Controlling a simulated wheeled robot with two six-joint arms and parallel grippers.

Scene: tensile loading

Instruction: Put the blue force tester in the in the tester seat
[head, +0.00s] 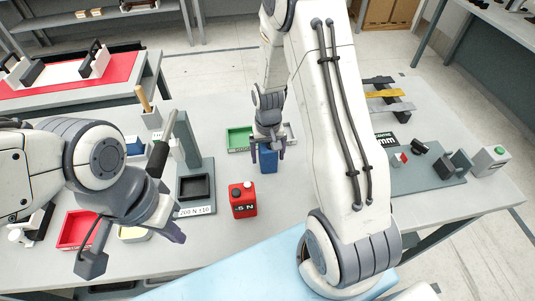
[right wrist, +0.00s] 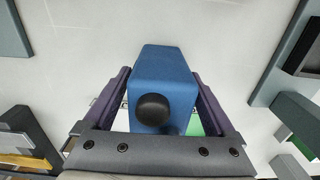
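The blue force tester (head: 268,160) is a small upright block near the middle of the table. In the right wrist view the blue force tester (right wrist: 165,85) shows a black round knob. My right gripper (head: 268,146) is over it, with its fingers (right wrist: 163,85) against both sides. I cannot tell whether the block touches the table. The tester seat appears to be the black square recess (head: 195,187) in the grey stand left of the block, labelled "200 N ±10". My left gripper (head: 132,250) is open and empty at the front left, left of the red tester.
A red tester (head: 243,200) marked "5 N" stands between the stand and my right arm. A green tray (head: 239,139) is just behind the blue block. A red tray (head: 76,230) is at the left. A grey fixture board (head: 425,178) lies at the right.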

